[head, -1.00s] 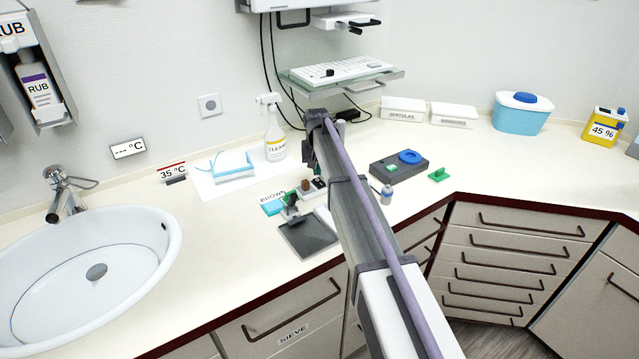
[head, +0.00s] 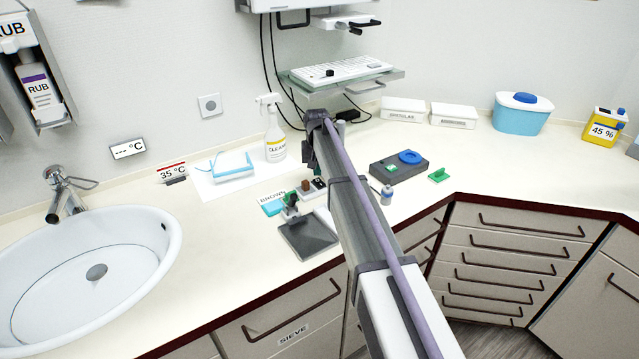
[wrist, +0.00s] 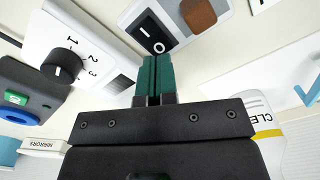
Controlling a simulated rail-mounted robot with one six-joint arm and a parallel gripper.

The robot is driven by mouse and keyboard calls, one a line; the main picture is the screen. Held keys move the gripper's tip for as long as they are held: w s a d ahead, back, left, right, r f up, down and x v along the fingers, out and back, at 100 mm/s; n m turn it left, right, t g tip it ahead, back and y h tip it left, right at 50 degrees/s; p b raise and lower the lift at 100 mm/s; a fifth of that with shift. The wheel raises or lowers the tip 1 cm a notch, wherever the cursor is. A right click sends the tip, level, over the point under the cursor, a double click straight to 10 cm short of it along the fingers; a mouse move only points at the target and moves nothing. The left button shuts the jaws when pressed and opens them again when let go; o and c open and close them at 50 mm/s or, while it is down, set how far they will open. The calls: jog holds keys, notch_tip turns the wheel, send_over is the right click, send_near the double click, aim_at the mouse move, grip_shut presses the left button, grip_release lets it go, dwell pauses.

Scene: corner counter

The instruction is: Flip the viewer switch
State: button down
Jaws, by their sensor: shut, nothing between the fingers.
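A black rocker switch (wrist: 152,34) marked I and O sits on a pale unit with a brown block (wrist: 198,14) beside it, at the top of the wrist view. My gripper (wrist: 154,60) has its dark green fingers shut together with nothing between them. The fingertips lie just below the O end of the switch in the picture; I cannot tell whether they touch it. In the head view the unit with the brown block (head: 306,185) is partly hidden behind my arm, and the fingers are not clearly seen.
A numbered black dial (wrist: 62,65) on a white unit is close by in the wrist view. In the head view, a spray bottle (head: 274,135) stands behind, a dark grey plate (head: 307,240) lies in front, and a box with a blue disc (head: 384,172) is at right.

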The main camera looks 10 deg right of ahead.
aim_at(317, 180)
jog(key=shift+f+b, duration=1.3)
dwell(0.8)
notch_tip(317, 180, up, 7)
jog(key=p, duration=0.7)
jog(key=shift+r, duration=0.2)
jog(key=shift+f, duration=0.15)
jog(key=s+n, duration=0.1)
jog(key=s, duration=3.9)
jog(key=shift+n, duration=0.3)
